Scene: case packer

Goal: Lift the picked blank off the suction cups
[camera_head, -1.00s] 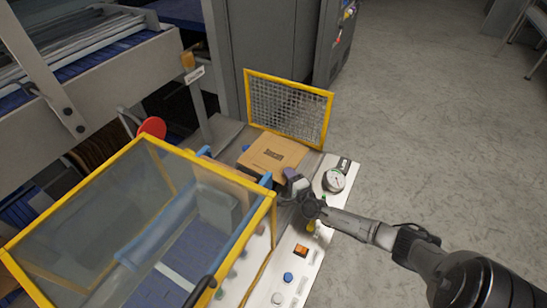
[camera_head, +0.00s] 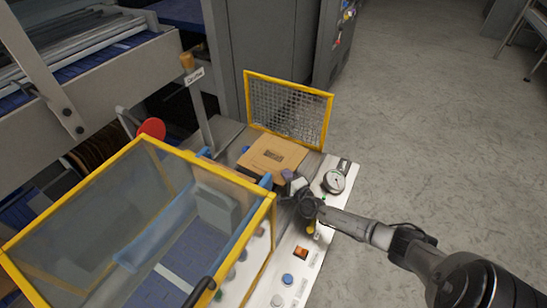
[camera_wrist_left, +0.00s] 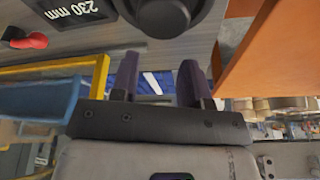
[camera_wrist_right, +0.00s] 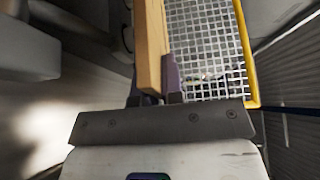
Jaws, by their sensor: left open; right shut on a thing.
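The blank (camera_head: 275,155) is a flat tan cardboard piece with a dark printed mark, behind the yellow-framed guard box in the head view. My right gripper (camera_head: 288,178) is shut on its near right edge. In the right wrist view the blank (camera_wrist_right: 149,45) stands edge-on against a purple finger of my right gripper (camera_wrist_right: 158,85); the other finger is mostly hidden. Small blue parts show at the blank's edges; the suction cups' contact with it is hidden. My left gripper (camera_wrist_left: 158,78) is open and empty in the left wrist view; the head view does not show it.
A yellow-framed mesh guard (camera_head: 288,108) stands right behind the blank. A gauge (camera_head: 334,181) and a panel with an orange switch (camera_head: 301,253) lie on the right. The clear guard box (camera_head: 130,215) fills the left foreground.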

